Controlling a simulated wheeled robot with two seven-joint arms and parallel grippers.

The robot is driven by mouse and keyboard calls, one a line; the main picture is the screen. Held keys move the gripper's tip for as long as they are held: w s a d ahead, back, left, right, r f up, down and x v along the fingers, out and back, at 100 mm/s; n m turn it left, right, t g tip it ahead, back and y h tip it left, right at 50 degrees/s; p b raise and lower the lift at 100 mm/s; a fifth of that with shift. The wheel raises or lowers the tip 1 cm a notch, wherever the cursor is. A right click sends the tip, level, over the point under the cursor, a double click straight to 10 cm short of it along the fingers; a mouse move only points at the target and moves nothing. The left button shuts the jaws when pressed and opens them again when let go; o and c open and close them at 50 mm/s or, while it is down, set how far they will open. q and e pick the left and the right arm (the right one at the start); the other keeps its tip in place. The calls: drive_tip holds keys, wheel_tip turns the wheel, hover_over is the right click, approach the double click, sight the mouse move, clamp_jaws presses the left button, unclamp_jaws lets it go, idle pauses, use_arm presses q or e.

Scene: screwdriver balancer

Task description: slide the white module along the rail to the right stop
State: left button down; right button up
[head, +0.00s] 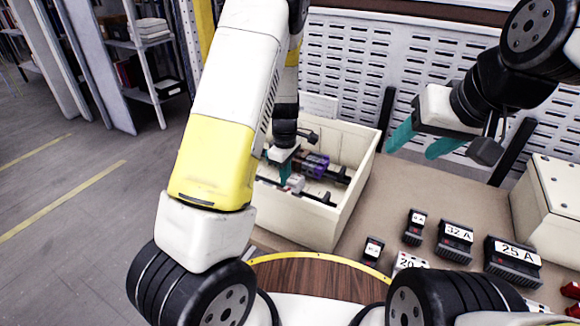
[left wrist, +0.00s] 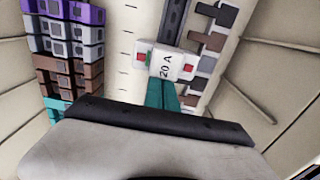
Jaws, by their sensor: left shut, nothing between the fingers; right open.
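The white module (left wrist: 172,65), marked "20 A" with red parts at its ends, sits on the dark rail (left wrist: 172,18) in the left wrist view. In the head view the white module (head: 296,182) is small and partly hidden by my left gripper. My left gripper (head: 284,172) is inside the cream box, shut and empty. In the left wrist view its teal fingertips (left wrist: 162,88) are together at the module's near edge; I cannot tell whether they touch it. The right stop is not clear to make out. My right gripper (head: 424,142) is open and empty above the table's right part.
The cream box (head: 345,215) has raised walls around the rails. Purple modules (head: 313,163) stand on a rail behind; a multicoloured row (left wrist: 75,45) flanks the white module. Several labelled blocks (head: 455,240) lie on the table right of the box. A cream case (head: 550,200) stands far right.

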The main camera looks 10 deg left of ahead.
sight(300, 182)
use_arm(q)
drive_tip(key=shift+s+d, duration=0.3)
drive_tip(key=shift+d, duration=0.5)
drive_tip(key=shift+s+d, duration=0.25)
drive_tip(key=shift+d, duration=0.55)
drive_tip(key=shift+s+d, duration=0.3)
drive_tip(key=shift+d, duration=0.5)
drive_tip(key=shift+s+d, duration=0.25)
drive_tip(key=shift+d, duration=0.4)
drive_tip(key=shift+s+d, duration=0.2)
drive_tip(key=shift+d, duration=0.45)
idle(2.5)
drive_tip(key=shift+w+a, duration=0.15)
drive_tip(key=shift+a, duration=0.25)
idle(0.8)
drive_tip(key=shift+r, duration=0.1)
drive_tip(key=shift+r, duration=0.95)
